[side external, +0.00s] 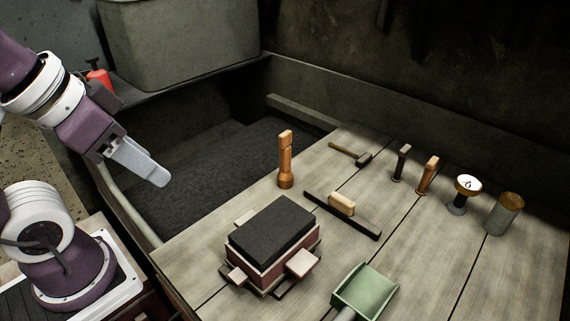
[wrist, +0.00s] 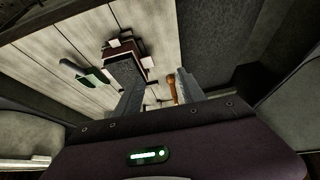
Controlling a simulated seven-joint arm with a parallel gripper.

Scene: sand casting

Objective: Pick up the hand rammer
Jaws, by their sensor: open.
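The hand rammer, as I take it, is the orange-brown wooden tool (side external: 285,160) standing upright on the plank table (side external: 215,235), behind the black-topped moulding box. It also shows in the wrist view (wrist: 172,88), between my fingers and nearer the right one. My gripper (side external: 160,178) is up in the air to the left of the table, well apart from the rammer. In the wrist view my gripper (wrist: 155,80) has its two grey fingers spread with nothing held between them.
The moulding box (side external: 272,228) and a green scoop (side external: 365,287) are at the front. A dark bar with a pale handle (side external: 342,205) lies right of the rammer. A hammer (side external: 350,153), small upright tools, a round dial (side external: 467,185) and a cylinder (side external: 503,214) are behind and right.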

